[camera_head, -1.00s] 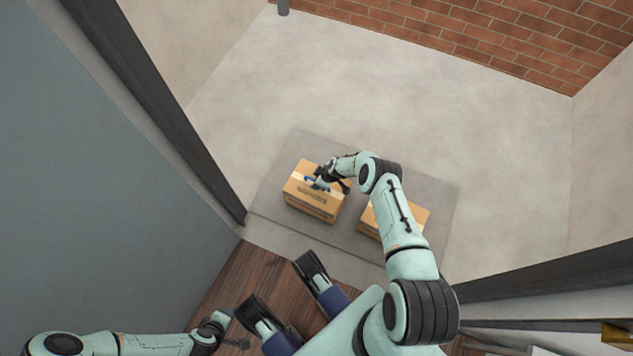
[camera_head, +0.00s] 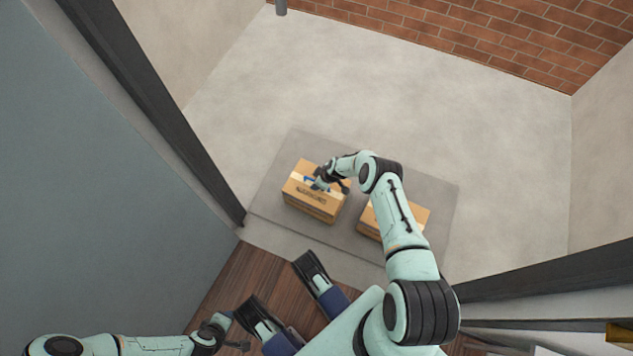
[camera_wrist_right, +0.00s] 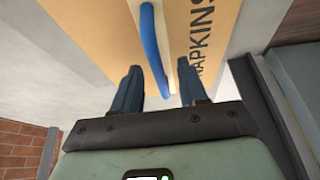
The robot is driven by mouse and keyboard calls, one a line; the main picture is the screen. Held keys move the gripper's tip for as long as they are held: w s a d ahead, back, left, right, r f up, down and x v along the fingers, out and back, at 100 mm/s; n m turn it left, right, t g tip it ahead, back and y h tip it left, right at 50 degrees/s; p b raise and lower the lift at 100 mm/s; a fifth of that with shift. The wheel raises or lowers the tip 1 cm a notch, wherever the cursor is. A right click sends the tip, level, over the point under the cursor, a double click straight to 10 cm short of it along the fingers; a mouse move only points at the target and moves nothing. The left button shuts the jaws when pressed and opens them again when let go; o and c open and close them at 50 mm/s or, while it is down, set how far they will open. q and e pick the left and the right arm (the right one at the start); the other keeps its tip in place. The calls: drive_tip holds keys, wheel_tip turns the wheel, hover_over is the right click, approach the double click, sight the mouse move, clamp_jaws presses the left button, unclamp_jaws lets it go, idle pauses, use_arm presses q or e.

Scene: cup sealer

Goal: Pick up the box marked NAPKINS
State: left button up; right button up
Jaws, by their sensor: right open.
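The box marked NAPKINS (camera_head: 312,204) is a brown carton with a pale tape strip and a blue handle on top. It stands on a grey mat on the floor, left of a second carton. In the right wrist view the box (camera_wrist_right: 100,30) shows its NAPKINS lettering and the blue handle (camera_wrist_right: 152,50). My right gripper (camera_wrist_right: 160,85) is open at the box top, with the lower end of the handle between its two fingers. In the head view my right gripper (camera_head: 322,184) partly hides the handle. My left gripper (camera_head: 232,332) is low at the left, away from the boxes; its jaws are too small to judge.
A second brown carton (camera_head: 410,214) stands to the right on the grey mat (camera_head: 300,145), partly behind my right arm. A dark door frame (camera_head: 150,110) runs along the left. The pale floor (camera_head: 400,100) beyond the mat is clear up to the brick wall (camera_head: 520,35).

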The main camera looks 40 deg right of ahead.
clamp_jaws()
idle(1.4)
